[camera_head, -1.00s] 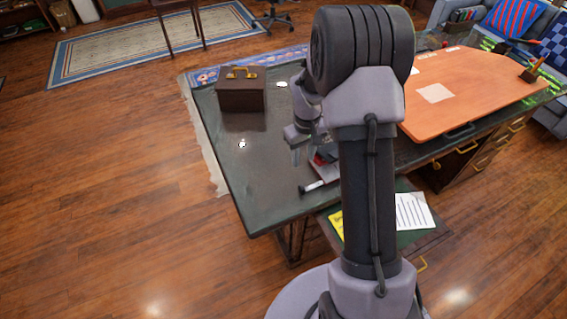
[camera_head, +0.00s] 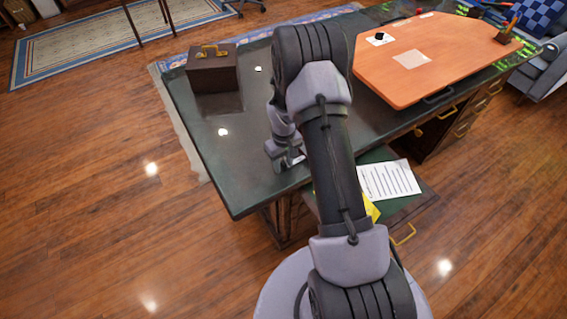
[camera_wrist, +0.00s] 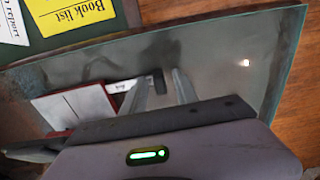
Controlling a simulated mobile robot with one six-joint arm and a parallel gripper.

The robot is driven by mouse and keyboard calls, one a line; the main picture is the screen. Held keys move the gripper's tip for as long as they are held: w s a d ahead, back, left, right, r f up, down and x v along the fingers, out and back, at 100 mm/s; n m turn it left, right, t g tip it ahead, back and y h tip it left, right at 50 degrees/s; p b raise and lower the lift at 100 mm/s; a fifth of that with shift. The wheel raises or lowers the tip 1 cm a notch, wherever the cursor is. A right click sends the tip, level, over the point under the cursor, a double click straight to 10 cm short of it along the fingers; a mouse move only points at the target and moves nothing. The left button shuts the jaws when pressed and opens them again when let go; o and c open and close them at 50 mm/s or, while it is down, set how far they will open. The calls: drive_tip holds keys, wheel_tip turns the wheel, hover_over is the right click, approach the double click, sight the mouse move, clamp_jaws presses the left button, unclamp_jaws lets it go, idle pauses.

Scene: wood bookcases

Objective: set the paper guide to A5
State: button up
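The paper guide (camera_wrist: 123,87) is a white bar with small dark writing and a black end block (camera_wrist: 158,82), seen in the wrist view. It sticks out from a red device with a pale grey top (camera_wrist: 76,107), on the dark glossy desk top. The writing is too small to read. My gripper (camera_wrist: 160,78) is open, its two fingers on either side of the black end block; I cannot tell whether they touch it. In the head view my gripper (camera_head: 289,164) is low over the desk near its front edge, and my arm hides most of the device.
The dark desk (camera_head: 233,165) carries a brown box (camera_head: 212,72) with a brass handle and an orange board (camera_head: 440,75). An open drawer below holds a lined white paper (camera_head: 388,180) and a yellow Book list sheet (camera_wrist: 72,12).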

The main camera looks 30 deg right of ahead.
clamp_jaws()
idle(1.3)
